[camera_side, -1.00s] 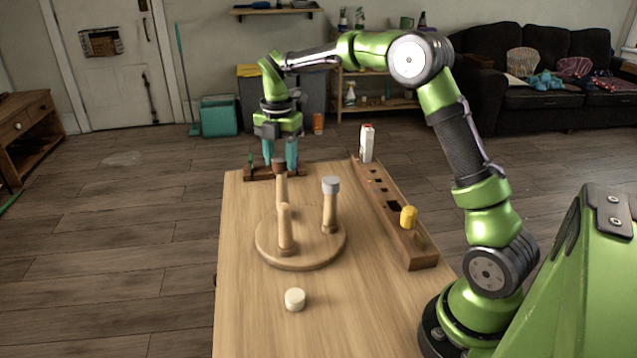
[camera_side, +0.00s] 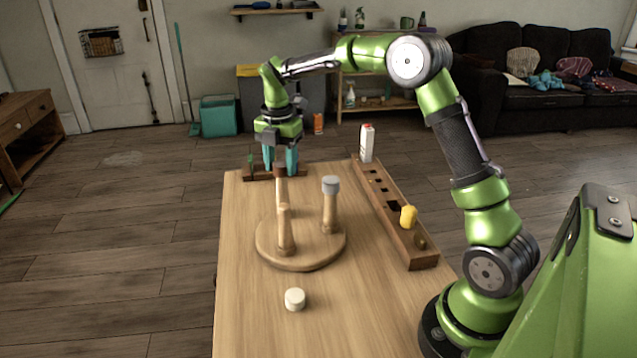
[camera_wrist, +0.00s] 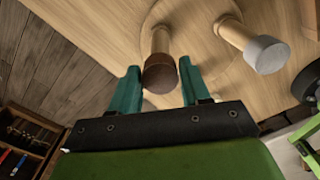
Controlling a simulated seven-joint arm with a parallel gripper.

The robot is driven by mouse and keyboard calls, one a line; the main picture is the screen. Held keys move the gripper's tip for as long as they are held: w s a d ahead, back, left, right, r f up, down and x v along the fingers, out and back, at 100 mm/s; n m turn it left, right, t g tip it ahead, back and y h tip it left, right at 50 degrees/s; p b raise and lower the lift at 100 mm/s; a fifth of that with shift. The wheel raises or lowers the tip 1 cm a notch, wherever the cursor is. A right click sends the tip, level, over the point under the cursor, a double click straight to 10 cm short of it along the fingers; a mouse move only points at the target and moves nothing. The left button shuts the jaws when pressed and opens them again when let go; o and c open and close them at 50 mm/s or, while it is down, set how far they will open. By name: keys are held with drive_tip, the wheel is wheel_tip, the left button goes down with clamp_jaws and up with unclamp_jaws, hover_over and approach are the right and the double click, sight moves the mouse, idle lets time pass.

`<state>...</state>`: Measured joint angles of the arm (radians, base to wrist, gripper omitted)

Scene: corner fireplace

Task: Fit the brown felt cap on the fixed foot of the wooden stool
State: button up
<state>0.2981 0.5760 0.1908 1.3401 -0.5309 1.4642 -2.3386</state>
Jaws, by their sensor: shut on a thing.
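The wooden stool (camera_side: 300,252) lies upside down on the table, legs up. My gripper (camera_side: 280,165) is shut on the brown felt cap (camera_side: 280,171), over the far leg (camera_side: 282,190). In the wrist view, the brown cap (camera_wrist: 160,78) sits between my two teal fingers, in line with the end of the leg (camera_wrist: 160,40). It appears to touch the leg's top; how far it is seated I cannot tell. Another leg bears a grey cap (camera_side: 331,183). The near leg (camera_side: 285,230) has a bare wooden top.
A cream round cap (camera_side: 294,299) lies on the table in front of the stool. A long wooden tray (camera_side: 421,258) at the right holds a yellow piece (camera_side: 408,216). A white carton (camera_side: 366,144) stands behind it. A low dark rack (camera_side: 254,172) is at the far edge.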

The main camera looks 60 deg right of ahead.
drive_tip(key=shift+f, duration=0.7)
drive_tip(key=o, duration=1)
